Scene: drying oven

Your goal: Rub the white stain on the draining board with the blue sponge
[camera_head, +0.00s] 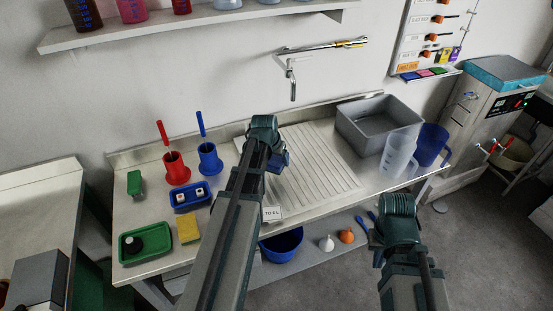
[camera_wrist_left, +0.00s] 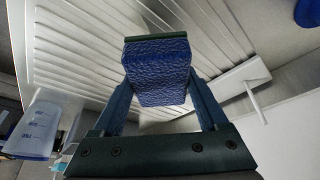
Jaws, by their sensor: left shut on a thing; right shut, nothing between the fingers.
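The grooved draining board (camera_head: 325,165) lies on the steel bench, left of the grey basin. My left gripper (camera_head: 278,158) is over the board's left part and shut on the blue sponge (camera_wrist_left: 158,70). In the left wrist view the sponge has a dark green edge and sits between both fingers over the grooves. I cannot tell whether it touches the board. I see no white stain; the sponge, gripper and arm hide part of the board. My right gripper (camera_head: 373,238) is low in front of the bench, shut and empty, partly hidden by its own wrist.
The grey basin (camera_head: 377,120), a clear jug (camera_head: 397,155) and a blue jug (camera_head: 432,144) stand at the right. Red (camera_head: 176,168) and blue (camera_head: 209,159) brush holders, a yellow sponge (camera_head: 188,229) and a green tray (camera_head: 145,256) are at the left. A tap (camera_head: 292,85) hangs above.

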